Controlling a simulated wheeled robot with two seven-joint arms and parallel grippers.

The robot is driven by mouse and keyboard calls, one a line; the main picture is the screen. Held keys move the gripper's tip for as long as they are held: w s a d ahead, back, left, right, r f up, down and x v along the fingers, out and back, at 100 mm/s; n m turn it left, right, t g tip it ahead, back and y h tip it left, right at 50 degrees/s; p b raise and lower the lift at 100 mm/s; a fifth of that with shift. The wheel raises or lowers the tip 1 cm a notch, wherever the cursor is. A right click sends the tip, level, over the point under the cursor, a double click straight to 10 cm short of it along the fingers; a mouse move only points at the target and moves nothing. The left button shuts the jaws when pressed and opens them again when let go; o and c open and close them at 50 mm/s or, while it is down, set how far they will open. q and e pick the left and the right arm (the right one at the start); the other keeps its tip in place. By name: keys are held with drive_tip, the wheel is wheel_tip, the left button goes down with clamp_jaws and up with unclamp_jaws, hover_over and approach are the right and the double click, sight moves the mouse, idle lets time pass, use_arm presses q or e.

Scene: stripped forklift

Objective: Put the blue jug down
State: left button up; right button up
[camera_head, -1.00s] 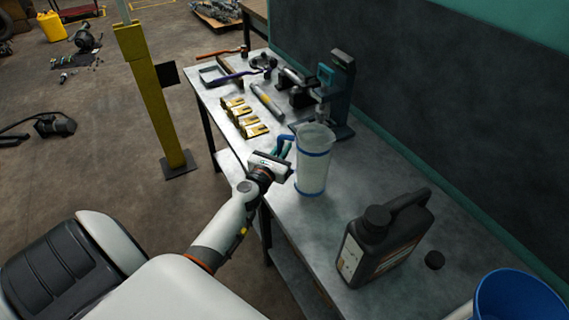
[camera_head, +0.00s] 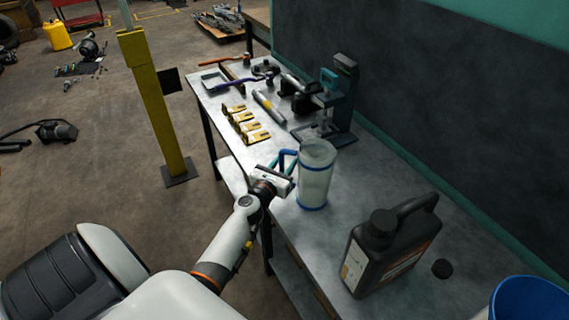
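The blue jug (camera_head: 314,184) is a tall, pale translucent vessel with blue bands at rim and base and a blue handle on its left side. It is upright over the near-left part of the grey metal workbench (camera_head: 365,170). Its base looks at or very close to the bench top; I cannot tell whether it touches. My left gripper (camera_head: 286,168) is at the handle side and appears shut on the handle; the fingertips are partly hidden. My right gripper is not in view.
A blue bucket (camera_head: 528,302) is at lower right. Yellow brackets (camera_head: 246,124) and a dark press stand (camera_head: 343,100) are behind. Bare bench lies right of the jug.

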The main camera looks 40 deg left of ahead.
use_arm(q)
drive_tip(key=shift+r, duration=0.25)
drive_tip(key=s+d, duration=0.2)
drive_tip(key=s, duration=0.9)
drive_tip(key=shift+s+b, duration=0.4)
drive_tip(key=shift+b, duration=0.05)
drive_tip(key=shift+d+f, duration=0.15)
